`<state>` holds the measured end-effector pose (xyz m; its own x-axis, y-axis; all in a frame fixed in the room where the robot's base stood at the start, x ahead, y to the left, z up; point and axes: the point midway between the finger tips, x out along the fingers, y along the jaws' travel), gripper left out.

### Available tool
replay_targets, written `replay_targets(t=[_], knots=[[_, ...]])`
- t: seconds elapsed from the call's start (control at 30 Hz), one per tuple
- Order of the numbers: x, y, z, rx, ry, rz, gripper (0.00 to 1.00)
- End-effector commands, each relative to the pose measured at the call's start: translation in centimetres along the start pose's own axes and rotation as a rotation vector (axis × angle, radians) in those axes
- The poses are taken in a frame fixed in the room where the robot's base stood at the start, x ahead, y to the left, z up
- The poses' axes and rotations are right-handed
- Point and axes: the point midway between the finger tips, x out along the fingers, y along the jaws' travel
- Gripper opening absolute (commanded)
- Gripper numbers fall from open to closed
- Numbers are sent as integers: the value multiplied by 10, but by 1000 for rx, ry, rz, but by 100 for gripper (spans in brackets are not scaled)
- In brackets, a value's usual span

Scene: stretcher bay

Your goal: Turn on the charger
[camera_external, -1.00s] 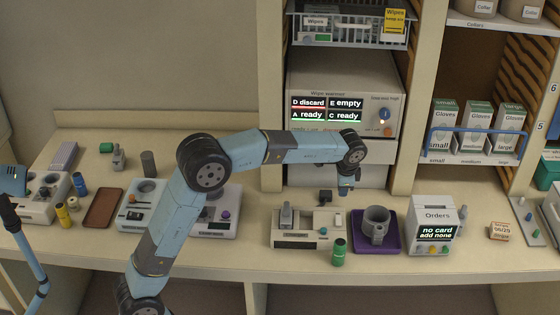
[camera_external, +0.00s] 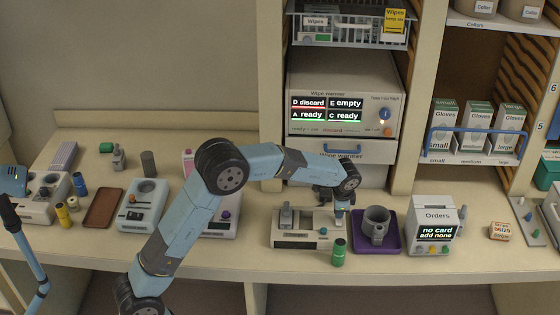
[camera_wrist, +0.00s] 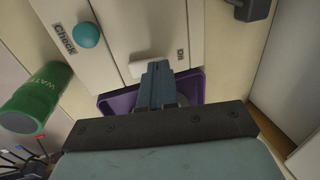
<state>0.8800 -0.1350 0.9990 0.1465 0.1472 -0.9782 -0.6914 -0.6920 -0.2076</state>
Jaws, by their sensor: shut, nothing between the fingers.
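The charger (camera_external: 292,241) is a pale box on the bench, with a grey upright part at its left end, a green button on its front part and a small white switch near its right end. In the wrist view its pale top (camera_wrist: 130,25) carries a teal button (camera_wrist: 86,34) labelled "Check" and a white switch (camera_wrist: 142,67) beside a small label. My gripper (camera_external: 342,208) is shut and empty, pointing down over the charger's right end. In the wrist view its closed fingers (camera_wrist: 158,70) partly cover the white switch; I cannot tell whether they touch it.
A green bottle (camera_external: 338,254) stands just in front of the charger. A purple tray (camera_external: 375,246) with a grey mug (camera_external: 376,222) is close on its right, then the Orders terminal (camera_external: 436,215). The wipe warmer (camera_external: 345,75) stands behind.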

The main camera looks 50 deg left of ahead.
Motion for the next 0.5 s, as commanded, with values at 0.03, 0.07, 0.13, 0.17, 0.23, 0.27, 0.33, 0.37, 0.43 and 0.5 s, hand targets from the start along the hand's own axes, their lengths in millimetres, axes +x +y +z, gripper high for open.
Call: replay_targets(t=[0.03, 0.07, 0.13, 0.17, 0.23, 0.27, 0.33, 0.37, 0.43, 0.5], knots=[[1, 0, 0, 0, 0, 0, 0], [1, 0, 0, 0, 0, 0, 0], [1, 0, 0, 0, 0, 0, 0], [1, 0, 0, 0, 0, 0, 0], [1, 0, 0, 0, 0, 0, 0], [1, 0, 0, 0, 0, 0, 0], [1, 0, 0, 0, 0, 2, 0], [1, 0, 0, 0, -1, 5, 0], [3, -1, 0, -1, -1, 20, 0], [6, -2, 0, -3, -3, 47, 0]])
